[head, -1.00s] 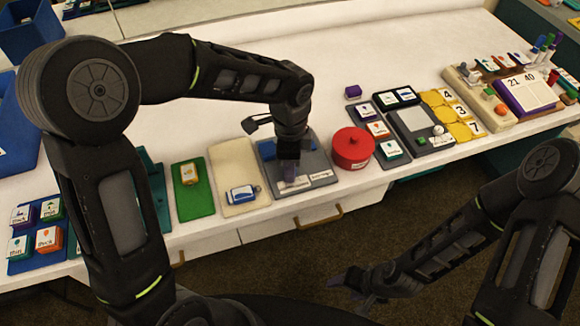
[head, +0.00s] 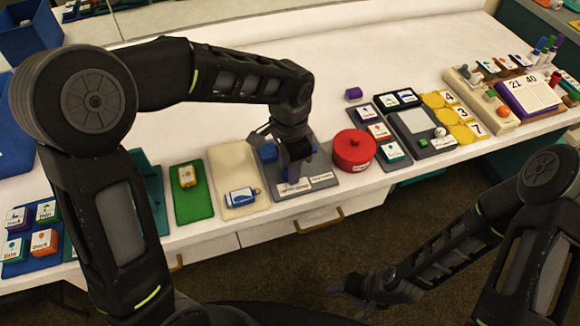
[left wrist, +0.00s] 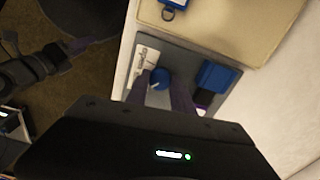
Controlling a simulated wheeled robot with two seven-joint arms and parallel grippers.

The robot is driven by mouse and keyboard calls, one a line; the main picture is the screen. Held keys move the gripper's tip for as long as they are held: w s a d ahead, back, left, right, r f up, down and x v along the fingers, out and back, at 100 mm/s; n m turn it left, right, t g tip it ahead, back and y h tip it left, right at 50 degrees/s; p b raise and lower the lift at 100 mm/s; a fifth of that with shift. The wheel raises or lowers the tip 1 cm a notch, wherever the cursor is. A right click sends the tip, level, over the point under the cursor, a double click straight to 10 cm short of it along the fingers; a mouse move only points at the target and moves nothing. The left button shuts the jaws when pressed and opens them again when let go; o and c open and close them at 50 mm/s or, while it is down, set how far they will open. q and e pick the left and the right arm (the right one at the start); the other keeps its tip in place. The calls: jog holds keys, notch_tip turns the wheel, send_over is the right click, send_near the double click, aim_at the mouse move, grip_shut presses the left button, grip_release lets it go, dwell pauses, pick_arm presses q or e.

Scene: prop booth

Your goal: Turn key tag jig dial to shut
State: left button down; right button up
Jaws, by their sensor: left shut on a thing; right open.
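The key tag jig is a grey board (head: 325,162) with two white labels (head: 320,178) along its front edge and a blue block (head: 268,152) at its back left. Its round blue dial (left wrist: 159,76) shows between the finger tips in the left wrist view. My left gripper (head: 292,178) points down over the jig and is shut on the dial, which it hides in the head view. The dial's pointing direction and the label words cannot be made out. My right gripper (head: 352,287) is open and empty, away from the table above the floor.
A cream board with a blue key tag (head: 240,196) lies just left of the jig. A red lidded pot (head: 354,150) stands close on its right. Further left is a green mat (head: 194,203). The white table behind the jig is largely clear.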

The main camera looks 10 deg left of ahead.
pick_arm(q)
jog(key=c, duration=1.1)
grip_release()
jog(key=shift+r, duration=0.1)
notch_tip(320, 180, up, 8)
jog(key=shift+f, duration=0.2)
